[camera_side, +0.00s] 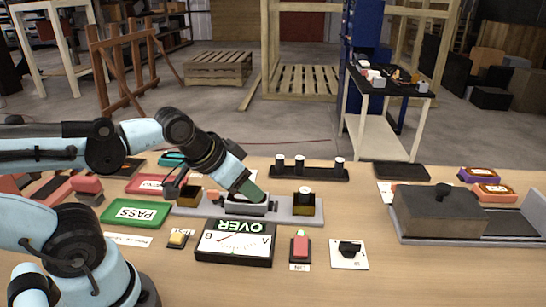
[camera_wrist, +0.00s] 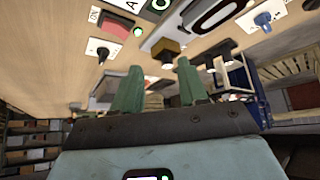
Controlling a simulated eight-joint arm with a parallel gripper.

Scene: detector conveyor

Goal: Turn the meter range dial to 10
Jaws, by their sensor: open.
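A black dial knob (camera_side: 348,248) stands on a white plate in front of the rail, right of a red button. The knob also shows in the wrist view (camera_wrist: 102,51). A second knob, blue on a white plate (camera_wrist: 263,20), shows at the top right of the wrist view. The marks on both plates are too small to read, so I cannot tell which is the range dial. The meter (camera_side: 235,243) lies left of the black knob and reads OVER. My gripper (camera_side: 256,193) is open and empty, above the middle of the rail and apart from the black knob. It also shows in the wrist view (camera_wrist: 158,88).
A red button (camera_side: 299,247) and a yellow button (camera_side: 177,239) flank the meter. A black rack with three posts (camera_side: 308,172) stands behind. A large grey box (camera_side: 450,213) sits at right. Bare table surrounds the black knob's plate.

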